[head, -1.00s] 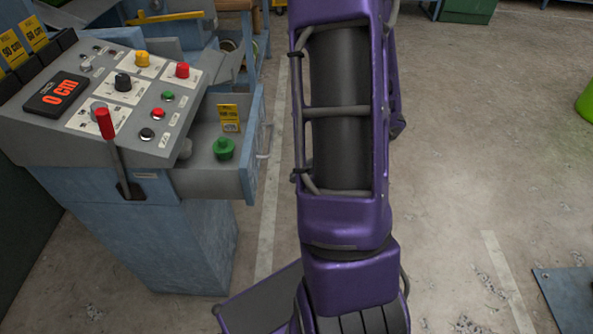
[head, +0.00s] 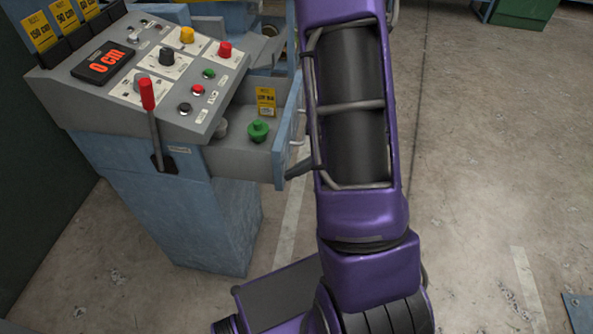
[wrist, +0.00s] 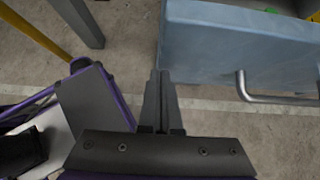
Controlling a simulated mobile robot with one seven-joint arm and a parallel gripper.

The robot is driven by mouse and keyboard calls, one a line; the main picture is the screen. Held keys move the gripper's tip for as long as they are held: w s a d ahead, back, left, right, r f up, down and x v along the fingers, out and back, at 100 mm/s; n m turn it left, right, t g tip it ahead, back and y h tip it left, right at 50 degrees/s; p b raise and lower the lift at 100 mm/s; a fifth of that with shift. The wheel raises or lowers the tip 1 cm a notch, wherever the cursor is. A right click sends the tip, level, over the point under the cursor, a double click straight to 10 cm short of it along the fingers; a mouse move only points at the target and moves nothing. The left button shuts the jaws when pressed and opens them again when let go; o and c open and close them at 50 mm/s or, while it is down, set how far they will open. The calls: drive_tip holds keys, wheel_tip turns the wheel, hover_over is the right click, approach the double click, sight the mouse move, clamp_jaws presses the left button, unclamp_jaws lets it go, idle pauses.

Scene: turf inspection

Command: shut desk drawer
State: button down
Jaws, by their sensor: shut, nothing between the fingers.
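The desk drawer (head: 240,161) sticks out of the right side of the grey-blue control desk (head: 198,215). It is open, with a green knob (head: 258,131) and a yellow tag (head: 266,101) inside. Its blue front (wrist: 235,50) fills the upper right of the wrist view, with a metal bar handle (wrist: 275,99) on it. My gripper (wrist: 160,75) is shut and empty, with its fingertips close to the left end of the drawer front. I cannot tell whether they touch. In the head view only a dark finger (head: 301,170) shows beside the drawer front; my arm hides the rest.
The desk's sloped top carries a red lever (head: 148,95), several coloured buttons and a display reading 0 cm (head: 104,63). Yellow-labelled blocks (head: 64,17) stand along its back left. A green box (head: 524,12) stands at the far right. The concrete floor on the right is mostly clear.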

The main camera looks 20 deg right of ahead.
sight(220, 162)
drive_tip(key=shift+w+a, duration=0.1)
drive_tip(key=w+a, duration=0.3)
drive_tip(key=a, duration=0.2)
drive_tip(key=w+a+b, duration=0.1)
drive_tip(key=w+a, duration=0.3)
drive_tip(key=a, duration=0.1)
drive_tip(key=w+a+b, duration=0.1)
drive_tip(key=w+a, duration=0.2)
drive_tip(key=a, duration=0.2)
drive_tip(key=shift+w+a, duration=0.3)
drive_tip(key=shift+a, duration=0.15)
drive_tip(key=shift+a+r, duration=0.1)
drive_tip(key=shift+r, duration=0.05)
